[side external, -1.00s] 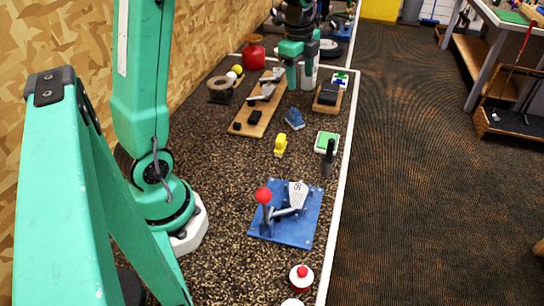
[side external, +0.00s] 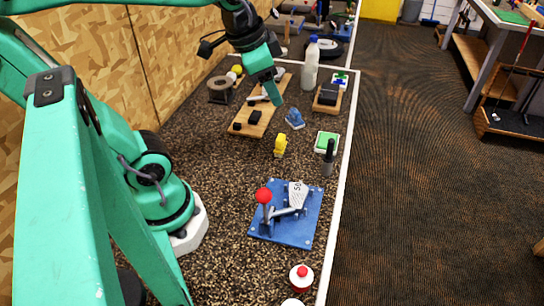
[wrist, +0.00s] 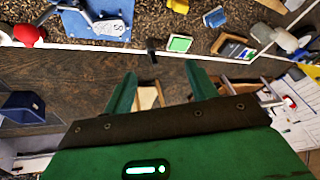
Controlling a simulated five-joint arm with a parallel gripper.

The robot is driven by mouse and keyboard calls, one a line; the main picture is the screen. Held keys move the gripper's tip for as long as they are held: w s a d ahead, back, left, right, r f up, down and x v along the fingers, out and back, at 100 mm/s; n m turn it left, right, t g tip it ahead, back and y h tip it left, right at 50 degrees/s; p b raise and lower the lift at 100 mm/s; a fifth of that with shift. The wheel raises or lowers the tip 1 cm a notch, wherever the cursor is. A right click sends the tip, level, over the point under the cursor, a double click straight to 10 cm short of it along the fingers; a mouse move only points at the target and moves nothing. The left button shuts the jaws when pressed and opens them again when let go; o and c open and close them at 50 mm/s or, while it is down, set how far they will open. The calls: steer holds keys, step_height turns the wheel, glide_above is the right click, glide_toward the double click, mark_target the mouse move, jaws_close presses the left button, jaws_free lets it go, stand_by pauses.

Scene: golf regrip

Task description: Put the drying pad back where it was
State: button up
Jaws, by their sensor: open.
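A small green pad in a white frame (side external: 327,142) lies flat near the bench's right edge, and it may be the drying pad. It also shows in the wrist view (wrist: 180,43), beyond my fingers. My gripper (side external: 274,95) is in the air over the wooden board's right side, pointing down. In the wrist view my fingers (wrist: 160,75) are apart with nothing held between them.
A white bottle (side external: 311,65) stands behind my gripper. A wooden board (side external: 250,127) holds tools. A blue tool (side external: 295,119), a yellow tool (side external: 280,145) and a black cylinder (side external: 328,158) stand nearby. A blue clamp base (side external: 303,220) is in front; bare bench lies left of it.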

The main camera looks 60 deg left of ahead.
steer(key=shift+s+d+f+n+t, duration=0.2)
steer(key=shift+s+d+n, duration=0.15)
steer(key=shift+s+n, duration=0.35)
steer(key=shift+s+d+f+n+t, duration=0.15)
steer(key=shift+s+d+n, duration=0.25)
steer(key=shift+s, duration=0.5)
steer(key=shift+s+d+f+n+t, duration=0.15)
steer(key=shift+s+d+f+n, duration=0.1)
steer(key=shift+s+n, duration=0.45)
